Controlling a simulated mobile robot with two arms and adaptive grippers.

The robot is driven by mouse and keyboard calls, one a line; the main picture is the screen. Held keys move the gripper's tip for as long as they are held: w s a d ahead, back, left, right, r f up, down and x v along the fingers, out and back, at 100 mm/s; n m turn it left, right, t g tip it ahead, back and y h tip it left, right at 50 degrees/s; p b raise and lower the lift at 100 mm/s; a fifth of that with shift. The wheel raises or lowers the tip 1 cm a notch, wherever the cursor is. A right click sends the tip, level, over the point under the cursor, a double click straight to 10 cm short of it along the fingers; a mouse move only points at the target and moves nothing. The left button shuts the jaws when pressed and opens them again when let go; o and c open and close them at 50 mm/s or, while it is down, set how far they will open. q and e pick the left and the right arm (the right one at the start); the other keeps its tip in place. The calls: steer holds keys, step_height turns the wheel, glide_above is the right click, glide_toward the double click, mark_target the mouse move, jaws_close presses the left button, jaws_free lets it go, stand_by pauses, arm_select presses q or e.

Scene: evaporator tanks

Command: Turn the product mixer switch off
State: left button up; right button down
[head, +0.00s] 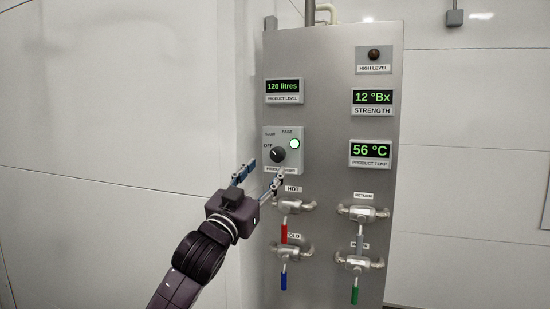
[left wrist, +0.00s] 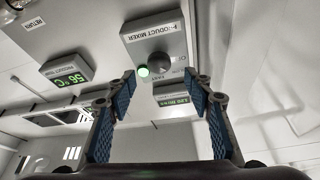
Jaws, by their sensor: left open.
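The product mixer switch (head: 278,155) is a round black knob on a grey box, with OFF, SLOW and FAST marked around it. It also shows in the left wrist view (left wrist: 157,64), with its label upside down. The green lamp (head: 295,143) beside the knob is lit. The knob's exact pointer setting is too small to tell. My left gripper (head: 265,172) is open and empty, just below and in front of the switch box. In the left wrist view its blue-padded fingers (left wrist: 160,83) stand apart on either side of the knob's line, short of it. My right gripper is not in view.
The switch sits on a steel panel (head: 330,105). Below it are the HOT valve (head: 293,206) with a red handle and a valve with a blue handle (head: 284,280). The product level display (head: 284,91) is above. The wall to the left is clear.

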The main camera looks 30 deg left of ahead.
mark_target(276, 158)
arm_select(q)
steer(key=p+x, duration=0.2)
steer(key=x, duration=0.3)
steer(key=shift+w+r, duration=0.1)
steer(key=shift+w, duration=0.05)
steer(key=shift+p+x, duration=0.6)
steer(key=shift+x, duration=0.25)
steer(key=shift+w, duration=0.1)
steer(key=shift+c, duration=0.6)
steer(key=shift+f, duration=0.25)
steer(key=c, duration=1)
